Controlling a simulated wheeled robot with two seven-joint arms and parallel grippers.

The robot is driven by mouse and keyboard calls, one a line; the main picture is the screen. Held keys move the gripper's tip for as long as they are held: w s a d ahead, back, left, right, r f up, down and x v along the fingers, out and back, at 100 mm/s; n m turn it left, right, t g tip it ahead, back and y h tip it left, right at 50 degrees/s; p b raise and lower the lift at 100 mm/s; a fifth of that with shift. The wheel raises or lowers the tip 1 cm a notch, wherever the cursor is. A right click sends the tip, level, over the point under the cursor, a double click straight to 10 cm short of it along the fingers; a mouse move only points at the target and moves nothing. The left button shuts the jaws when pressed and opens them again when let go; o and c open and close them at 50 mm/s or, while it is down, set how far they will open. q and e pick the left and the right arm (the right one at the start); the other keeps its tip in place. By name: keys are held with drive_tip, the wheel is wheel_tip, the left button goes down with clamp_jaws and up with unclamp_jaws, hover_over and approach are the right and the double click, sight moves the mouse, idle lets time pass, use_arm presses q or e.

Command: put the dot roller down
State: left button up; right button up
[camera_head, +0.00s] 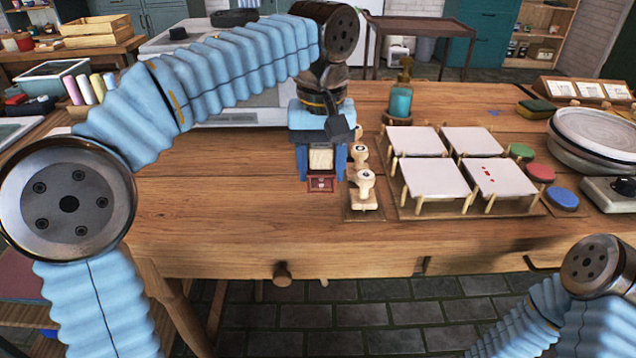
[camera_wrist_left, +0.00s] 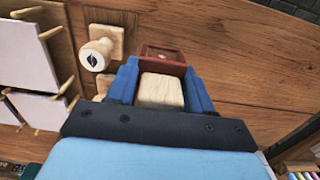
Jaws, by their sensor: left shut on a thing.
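My left gripper (camera_head: 321,170) is shut on the pale wooden body of the dot roller (camera_head: 320,159), above the table left of the stamp row. In the left wrist view the dot roller (camera_wrist_left: 160,90) sits between the blue fingers (camera_wrist_left: 160,92). A dark red frame-like part (camera_head: 321,184) shows just past the fingertips, also in the left wrist view (camera_wrist_left: 163,53); I cannot tell whether it touches the table. Red dots mark the front right white plate (camera_head: 487,178). My right gripper is out of view; only its arm shows at lower right.
Wooden stamps (camera_head: 364,188) stand on small bases right of the gripper. Several white plates (camera_head: 433,177) rest on pegged stands. Green, red and blue pads (camera_head: 563,198) lie further right. A soap bottle (camera_head: 400,100) stands behind. The table (camera_head: 220,215) is clear at left and front.

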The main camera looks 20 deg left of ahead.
sight(319, 181)
use_arm(q)
drive_tip(key=shift+w+a+f+b, duration=0.15)
drive_tip(key=shift+f+b, duration=0.05)
drive_tip(key=shift+f, duration=0.8)
drive_tip(key=shift+w+a+f+b, duration=0.1)
drive_tip(key=shift+a+f+b, duration=0.05)
drive_tip(key=shift+f, duration=0.8)
drive_tip(key=shift+s+f+b, duration=0.15)
drive_tip(key=shift+f+b, duration=0.2)
drive_tip(key=shift+f, duration=0.35)
drive_tip(key=shift+c, duration=0.3)
drive_tip(key=o, duration=0.7)
drive_tip(key=shift+f, duration=0.1)
drive_tip(key=shift+o, duration=1)
drive_tip(key=shift+f, duration=0.1)
